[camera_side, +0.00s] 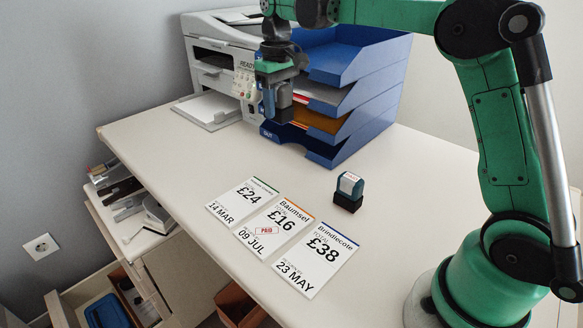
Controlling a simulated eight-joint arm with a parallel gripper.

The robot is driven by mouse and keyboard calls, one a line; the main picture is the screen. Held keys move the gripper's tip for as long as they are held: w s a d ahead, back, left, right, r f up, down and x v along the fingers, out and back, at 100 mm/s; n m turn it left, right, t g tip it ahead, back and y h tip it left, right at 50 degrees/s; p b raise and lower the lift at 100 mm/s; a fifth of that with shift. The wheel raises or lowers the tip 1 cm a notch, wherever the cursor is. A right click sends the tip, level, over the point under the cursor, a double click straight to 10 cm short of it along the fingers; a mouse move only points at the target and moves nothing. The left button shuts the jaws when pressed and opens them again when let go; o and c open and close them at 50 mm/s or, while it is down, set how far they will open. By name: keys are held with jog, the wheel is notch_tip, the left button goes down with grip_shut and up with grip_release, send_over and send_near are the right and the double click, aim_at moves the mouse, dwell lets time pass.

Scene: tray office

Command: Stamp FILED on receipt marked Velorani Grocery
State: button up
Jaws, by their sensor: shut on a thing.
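My gripper (275,92) is shut on a stamp (284,113) with a dark base, held upright above the table in front of the trays. Its label cannot be read. Three receipts lie side by side on the table. The left receipt (241,203) has a green top edge, £24 and 14 MAR; its name is too small to read surely. The middle receipt (273,227), Baumsel, shows £16, 09 JUL and a red PAID mark. The right receipt (320,259), Brindlecote, shows £38 and 23 MAY. The left and right ones show no stamp mark.
A second stamp (349,191), teal and black with a small red-lettered label, stands right of the receipts. Blue stacked trays (356,140) and a white printer (212,62) stand at the back. The table between trays and receipts is clear.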

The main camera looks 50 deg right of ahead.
send_over(236, 204)
notch_tip(236, 204, down, 8)
jog(key=shift+w+f, duration=0.1)
jog(key=shift+f, duration=3.15)
jog(key=shift+f, duration=0.5)
notch_tip(236, 204, up, 7)
